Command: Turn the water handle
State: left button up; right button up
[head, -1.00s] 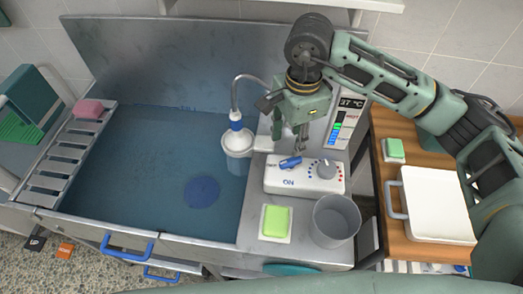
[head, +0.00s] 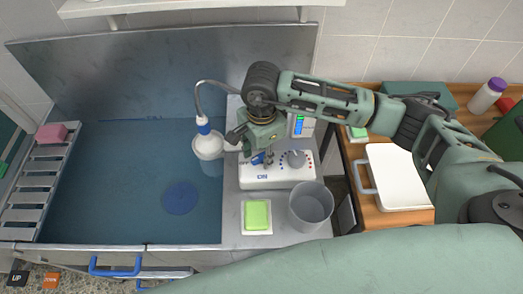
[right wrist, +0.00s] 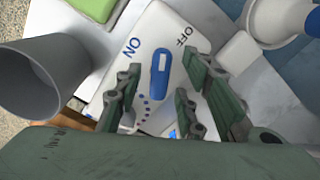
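The blue water handle (head: 258,159) is on top of a white control box (head: 283,181) marked ON and OFF. In the right wrist view the handle (right wrist: 159,72) lies between the ON and OFF marks. My right gripper (head: 263,154) is just above the box, over the handle. Its fingers are apart, with the handle showing in the gap between them. I cannot tell whether a finger touches it. The fingers partly hide the handle in the head view. My left gripper is not in view.
A grey cup (head: 311,206) and a green sponge (head: 257,214) are in front of the box. A white lidded container (head: 398,177) is right.

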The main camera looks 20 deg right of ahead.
jog(key=shift+c, duration=1.1)
grip_shut()
jog(key=m+b, duration=0.2)
jog(key=b, duration=0.1)
jog(key=shift+f+m, duration=0.25)
jog(key=shift+m, duration=0.05)
jog(key=shift+r+m+b, duration=0.2)
jog(key=shift+m+b, duration=1.5)
jog(key=shift+b, duration=0.05)
jog(key=shift+o, duration=1.1)
grip_release()
